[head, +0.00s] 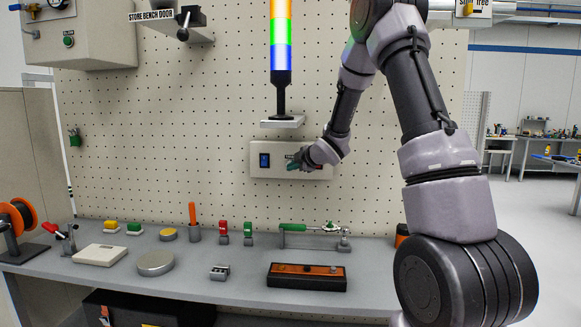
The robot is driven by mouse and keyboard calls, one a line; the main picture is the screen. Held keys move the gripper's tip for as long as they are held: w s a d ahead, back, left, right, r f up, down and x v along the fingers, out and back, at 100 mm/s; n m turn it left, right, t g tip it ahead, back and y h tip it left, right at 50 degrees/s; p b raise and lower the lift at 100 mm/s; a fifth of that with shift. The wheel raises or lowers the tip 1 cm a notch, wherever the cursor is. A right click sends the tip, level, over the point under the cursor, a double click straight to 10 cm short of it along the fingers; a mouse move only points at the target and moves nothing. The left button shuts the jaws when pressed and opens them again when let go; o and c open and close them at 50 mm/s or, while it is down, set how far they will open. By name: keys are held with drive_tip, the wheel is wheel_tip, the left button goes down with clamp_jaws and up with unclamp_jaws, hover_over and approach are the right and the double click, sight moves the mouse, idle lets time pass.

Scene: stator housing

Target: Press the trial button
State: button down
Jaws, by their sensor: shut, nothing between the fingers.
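A pale control box (258,174) is fixed to the pegboard wall above the bench. A dark-framed blue switch (265,160) sits on its left part. My gripper (292,165) is shut and empty, held in front of the middle of the box, reaching in from the right. Its tip is at or very close to the box face, but I cannot tell whether it touches. A small label beside the tip is partly covered and unreadable. The trial button is not clearly visible; my gripper and wrist hide the middle and right of the box face.
A signal tower (281,45) lit blue, green and yellow stands on a small shelf (282,122) above the box. The grey bench (195,282) below carries clamps, discs and an orange-topped black box (307,276).

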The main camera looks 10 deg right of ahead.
drive_tip(key=shift+w+d, duration=0.15)
drive_tip(key=shift+w, duration=0.2)
drive_tip(key=shift+w+d, duration=0.15)
drive_tip(key=shift+w, duration=0.3)
idle(0.6)
drive_tip(key=shift+s+a, duration=0.3)
drive_tip(key=shift+s, duration=0.6)
drive_tip(key=s+a, duration=0.2)
drive_tip(key=s, duration=0.3)
drive_tip(key=shift+s, duration=0.35)
drive_tip(key=shift+d, duration=0.1)
